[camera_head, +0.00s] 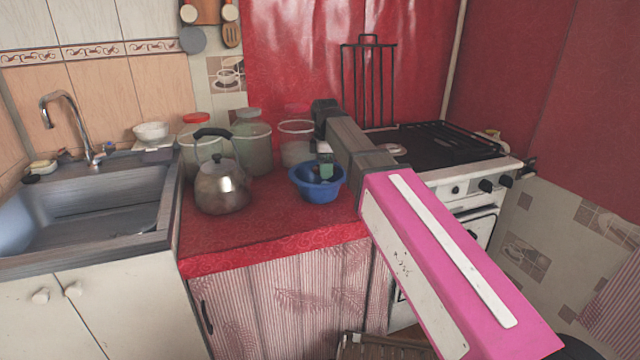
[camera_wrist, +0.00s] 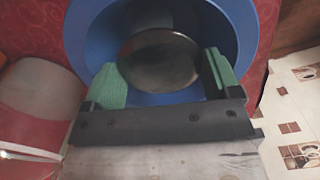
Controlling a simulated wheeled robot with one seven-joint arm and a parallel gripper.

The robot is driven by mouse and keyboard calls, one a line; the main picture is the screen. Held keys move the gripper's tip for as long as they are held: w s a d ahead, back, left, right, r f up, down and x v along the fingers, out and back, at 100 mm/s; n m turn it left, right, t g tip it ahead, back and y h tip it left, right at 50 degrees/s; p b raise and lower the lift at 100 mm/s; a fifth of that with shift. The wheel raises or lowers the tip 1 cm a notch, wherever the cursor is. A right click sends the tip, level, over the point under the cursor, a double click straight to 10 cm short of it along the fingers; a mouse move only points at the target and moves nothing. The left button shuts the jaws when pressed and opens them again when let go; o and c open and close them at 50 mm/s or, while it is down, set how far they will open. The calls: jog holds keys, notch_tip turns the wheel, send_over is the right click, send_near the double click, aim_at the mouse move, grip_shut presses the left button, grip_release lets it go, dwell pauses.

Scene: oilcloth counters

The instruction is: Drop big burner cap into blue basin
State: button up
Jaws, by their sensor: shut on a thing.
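The blue basin (camera_head: 318,188) stands on the red counter, right of the kettle. It also fills much of the wrist view (camera_wrist: 85,40). My gripper (camera_head: 325,163) is over the basin, with its fingertips at or inside the opening. In the wrist view its green fingers (camera_wrist: 168,78) are on either side of a dark, round, shiny disc, the big burner cap (camera_wrist: 158,62). The gripper is shut on the cap. The cap is within the basin's outline; I cannot tell whether it touches the bottom. In the head view the cap is mostly hidden by the gripper and the rim.
A metal kettle (camera_head: 222,187) stands left of the basin. Several jars, one of them clear (camera_head: 297,146), stand behind. The stove (camera_head: 440,150) with a black grate is to the right, and the sink (camera_head: 90,205) is to the left. The counter's front is clear.

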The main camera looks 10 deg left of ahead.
jog(key=o, duration=0.8)
jog(key=shift+r, duration=0.1)
jog(key=shift+r, duration=5.25)
